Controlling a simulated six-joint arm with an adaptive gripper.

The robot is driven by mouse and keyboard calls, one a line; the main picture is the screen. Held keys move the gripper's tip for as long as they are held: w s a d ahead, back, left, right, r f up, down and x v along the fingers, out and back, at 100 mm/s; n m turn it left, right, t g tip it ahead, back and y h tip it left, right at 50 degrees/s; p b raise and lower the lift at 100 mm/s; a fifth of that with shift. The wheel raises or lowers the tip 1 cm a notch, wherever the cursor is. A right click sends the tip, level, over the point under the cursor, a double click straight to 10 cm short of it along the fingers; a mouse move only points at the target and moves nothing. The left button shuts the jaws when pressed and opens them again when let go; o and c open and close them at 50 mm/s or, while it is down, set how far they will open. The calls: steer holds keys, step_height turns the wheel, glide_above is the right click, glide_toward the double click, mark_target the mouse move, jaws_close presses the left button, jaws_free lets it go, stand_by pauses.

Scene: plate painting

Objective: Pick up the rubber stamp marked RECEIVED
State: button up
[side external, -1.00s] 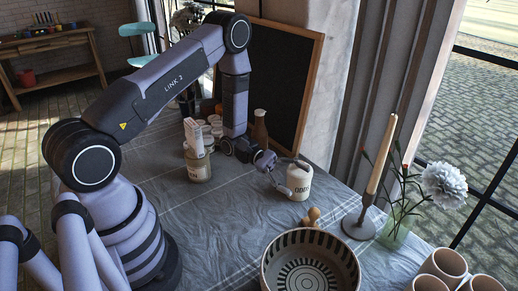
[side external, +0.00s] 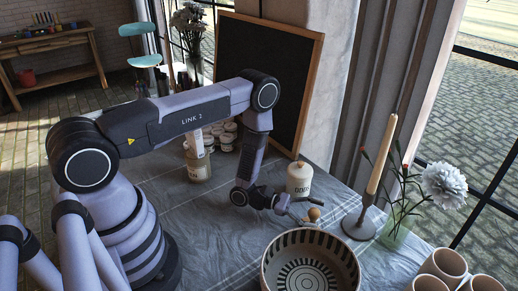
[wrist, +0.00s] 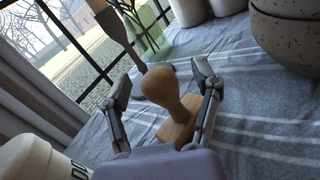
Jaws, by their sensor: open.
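A wooden stamp with a rounded knob handle (wrist: 162,88) and a rectangular wooden base stands on the cloth in the wrist view. In the side view its round top (side external: 314,214) shows just behind the bowl's rim. Its marking is not visible in either view. My gripper (wrist: 163,80) is open, with one finger on each side of the handle in the wrist view. In the side view my gripper (side external: 303,207) is low over the table, reaching right to the stamp. I cannot tell whether the fingers touch it.
A white lettered bottle (side external: 299,179) stands just behind my gripper. A striped bowl (side external: 347,270) is in front of the stamp. A candlestick (side external: 358,226) and a glass vase with flowers (side external: 392,235) stand to the right. Cups (side external: 445,266) sit at the lower right.

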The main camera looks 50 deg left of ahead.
jaws_close()
stand_by(0.4)
